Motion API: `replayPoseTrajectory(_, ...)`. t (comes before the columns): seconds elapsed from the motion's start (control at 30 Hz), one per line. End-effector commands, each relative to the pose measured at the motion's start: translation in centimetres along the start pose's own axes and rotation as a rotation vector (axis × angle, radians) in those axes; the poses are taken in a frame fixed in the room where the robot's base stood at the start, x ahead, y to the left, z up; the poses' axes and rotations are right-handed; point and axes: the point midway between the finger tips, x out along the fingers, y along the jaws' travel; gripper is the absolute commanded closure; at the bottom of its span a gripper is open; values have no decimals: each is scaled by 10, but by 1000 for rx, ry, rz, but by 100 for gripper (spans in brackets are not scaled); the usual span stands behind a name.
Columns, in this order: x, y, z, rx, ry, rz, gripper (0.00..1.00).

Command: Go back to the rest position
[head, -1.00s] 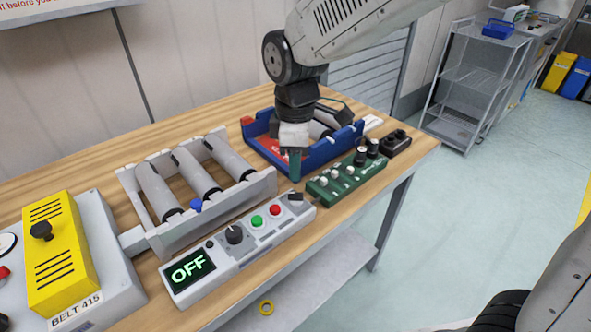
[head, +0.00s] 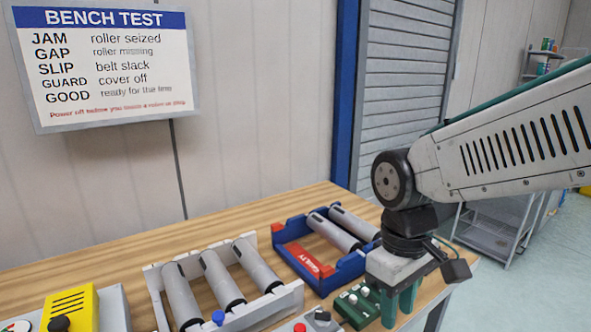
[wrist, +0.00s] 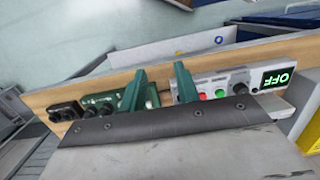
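My gripper (head: 399,308) hangs at the right front of the bench in the head view, above the green knob box (head: 357,305). Its two green fingers stand apart with nothing between them, as the wrist view (wrist: 160,78) also shows. My arm reaches in from the right. The grey roller frame (head: 284,300) holds three rollers, with a blue knob at its front. The blue tray (head: 347,272) with a red label holds two grey rollers. The control box (wrist: 211,80) shows a green OFF display (wrist: 277,78) in the wrist view.
A yellow cover (head: 72,306) sits at the front left. A black box (wrist: 66,111) lies by the green box. A bench test sign (head: 105,65) hangs on the wall. A wire shelf cart (head: 492,232) stands right of the bench. The bench's back strip is clear.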

Motion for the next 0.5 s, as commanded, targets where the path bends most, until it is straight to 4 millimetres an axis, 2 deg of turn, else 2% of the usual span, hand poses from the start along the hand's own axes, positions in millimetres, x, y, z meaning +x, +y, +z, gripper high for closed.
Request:
replayPoseTrajectory(0.03,-6,6,22,91,16,0,68)
replayPoseTrajectory(0.2,-16,17,89,375,68,-2,68)
replayPoseTrajectory(0.33,-19,21,125,509,125,5,68)
replayPoseTrajectory(0.5,-26,25,146,583,198,24,68)
